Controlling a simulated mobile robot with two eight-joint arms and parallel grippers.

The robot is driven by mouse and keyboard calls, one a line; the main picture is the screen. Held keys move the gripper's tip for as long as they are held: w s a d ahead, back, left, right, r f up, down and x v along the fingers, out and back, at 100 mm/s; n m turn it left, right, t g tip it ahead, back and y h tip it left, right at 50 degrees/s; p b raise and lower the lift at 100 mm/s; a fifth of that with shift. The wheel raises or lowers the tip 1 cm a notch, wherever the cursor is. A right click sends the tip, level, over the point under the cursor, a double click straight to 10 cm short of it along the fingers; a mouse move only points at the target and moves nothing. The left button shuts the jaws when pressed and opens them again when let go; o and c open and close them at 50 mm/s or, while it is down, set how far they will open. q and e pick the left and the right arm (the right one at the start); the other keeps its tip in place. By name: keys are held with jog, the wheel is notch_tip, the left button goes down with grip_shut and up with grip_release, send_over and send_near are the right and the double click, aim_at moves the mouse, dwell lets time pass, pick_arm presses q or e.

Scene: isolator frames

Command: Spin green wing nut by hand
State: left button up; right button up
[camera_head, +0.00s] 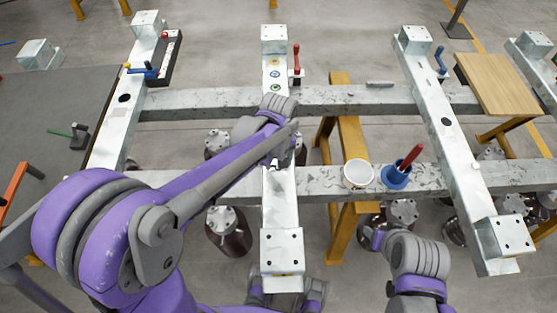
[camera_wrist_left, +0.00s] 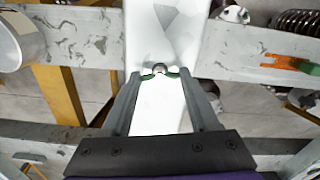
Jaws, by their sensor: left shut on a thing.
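The green wing nut (camera_wrist_left: 160,73) sits around a dark bolt end on the white beam, and shows in the left wrist view between my fingertips. My left gripper (camera_wrist_left: 160,78) has its fingers at either side of the nut, shut on it. In the head view my left gripper (camera_head: 274,163) is over the middle white beam (camera_head: 280,204), and the arm hides the nut there. My right gripper (camera_head: 374,239) is low at the right, below the grey crossbeam and away from the nut; its finger opening is unclear.
A white cup (camera_head: 357,174) and a blue cup (camera_head: 396,176) with a red-handled tool stand on the front crossbeam to the right. Several coloured rings (camera_head: 275,74) lie farther up the middle beam, beside a red-handled tool (camera_head: 296,62). A wooden board (camera_head: 500,82) lies at right.

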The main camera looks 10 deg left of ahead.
pick_arm(q)
jog(key=n, duration=0.4)
jog(key=shift+n, duration=0.4)
dwell(0.4)
jog(key=o, duration=1.4)
notch_tip(320, 180, up, 11)
jog(key=shift+f+p, duration=0.1)
jog(key=shift+p, duration=0.4)
